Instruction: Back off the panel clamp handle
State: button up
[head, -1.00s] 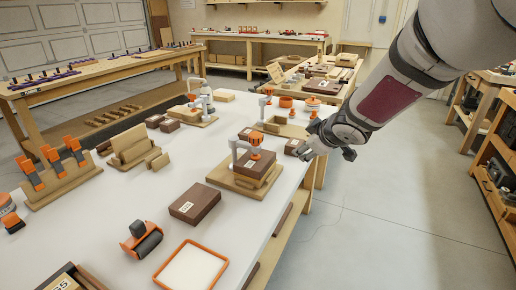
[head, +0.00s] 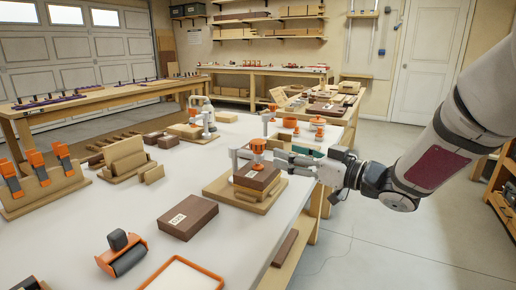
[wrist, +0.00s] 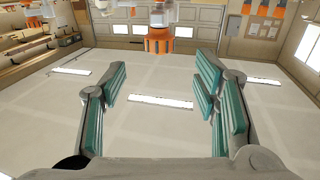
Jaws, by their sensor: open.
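The panel clamp has an orange handle (head: 258,147) on top and a grey post at its left. It stands over a dark brown block (head: 257,177) stacked on lighter wood on a wooden base (head: 222,188). My gripper (head: 286,160) is at the clamp's right, level with the lower part of the handle, its fingers pointing left. In the wrist view my gripper (wrist: 160,88) is open, with teal pads wide apart and nothing between them. The orange handle (wrist: 158,42) shows beyond the fingertips, near the top middle, apart from both pads.
A labelled brown block (head: 187,217), an orange-framed tray (head: 180,274) and a roller (head: 122,257) lie nearer on the white bench. Another clamp stand (head: 207,119) and an orange pot (head: 290,122) stand farther back. Open floor lies right of the bench.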

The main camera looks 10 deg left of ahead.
aim_at(264, 146)
jog(key=b+x, duration=0.2)
jog(key=x, duration=0.8)
jog(key=shift+w+a, duration=0.2)
jog(key=shift+a, duration=0.15)
jog(key=c, duration=1.2)
